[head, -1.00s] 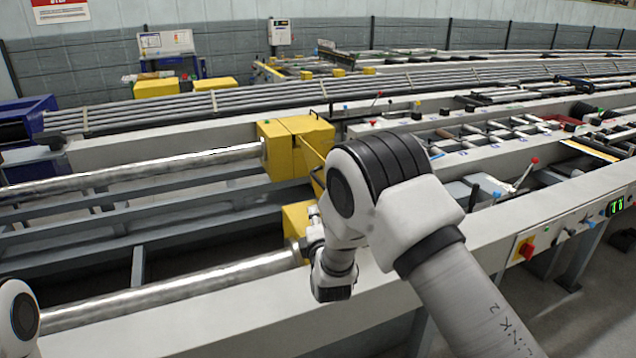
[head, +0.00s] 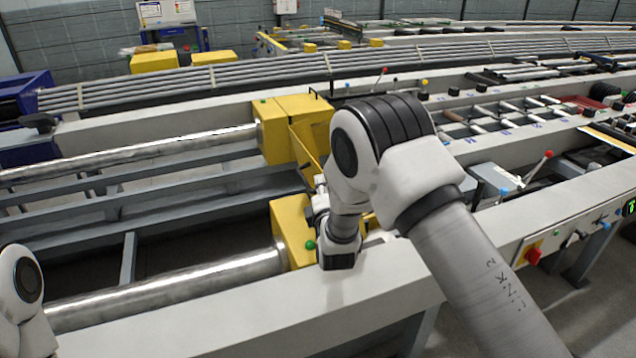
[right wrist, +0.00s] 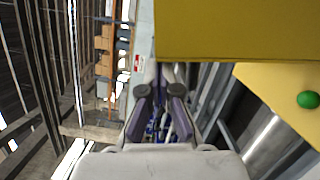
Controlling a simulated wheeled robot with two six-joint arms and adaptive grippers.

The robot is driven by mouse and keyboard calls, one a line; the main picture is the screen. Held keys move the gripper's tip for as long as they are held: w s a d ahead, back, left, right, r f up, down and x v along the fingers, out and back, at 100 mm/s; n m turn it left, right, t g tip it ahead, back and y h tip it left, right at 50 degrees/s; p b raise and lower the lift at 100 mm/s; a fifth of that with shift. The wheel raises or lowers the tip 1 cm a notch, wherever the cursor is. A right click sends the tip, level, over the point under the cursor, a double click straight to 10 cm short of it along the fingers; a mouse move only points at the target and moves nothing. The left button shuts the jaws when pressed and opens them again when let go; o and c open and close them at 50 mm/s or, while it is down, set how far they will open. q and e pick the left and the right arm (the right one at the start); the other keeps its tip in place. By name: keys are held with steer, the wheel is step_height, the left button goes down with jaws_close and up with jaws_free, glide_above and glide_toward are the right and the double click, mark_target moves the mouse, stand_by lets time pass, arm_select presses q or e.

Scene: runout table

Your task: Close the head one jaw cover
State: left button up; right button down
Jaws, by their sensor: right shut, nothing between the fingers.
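Two yellow head housings stand on the table: a far one (head: 278,140) and a near one (head: 290,225) with a green button. I cannot tell by a label which is head one. A yellow flap (head: 308,142) stands tilted open beside the far housing, partly behind my right arm. In the right wrist view, a large yellow panel (right wrist: 240,30) is just right of my right gripper (right wrist: 162,72), and a yellow face with a green button (right wrist: 307,99) lies further right. The right gripper is shut and empty; contact cannot be told. The left gripper is out of view.
Steel bars (head: 185,285) run left from both housings. Grey rails (head: 180,190) with dark gaps lie between them. A lever with a red knob (head: 540,165) and a control panel (head: 580,235) are at the right. Bundled pipes (head: 200,97) lie behind.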

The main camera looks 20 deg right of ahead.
steer(key=w+d+f+m+g+b, duration=0.2)
steer(key=d+m, duration=0.6)
steer(key=d, duration=1.1)
arm_select(q)
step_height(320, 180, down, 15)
steer(key=b, duration=1.2)
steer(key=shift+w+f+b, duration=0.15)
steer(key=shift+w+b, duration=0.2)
steer(key=shift+b, duration=0.05)
arm_select(e)
steer(key=d+f+m+y, duration=0.2)
steer(key=d+f+m, duration=0.3)
steer(key=d+f, duration=0.9)
steer(key=shift+d+f+g+y, duration=0.2)
steer(key=shift+f+g+y, duration=0.15)
steer(key=shift+f, duration=0.8)
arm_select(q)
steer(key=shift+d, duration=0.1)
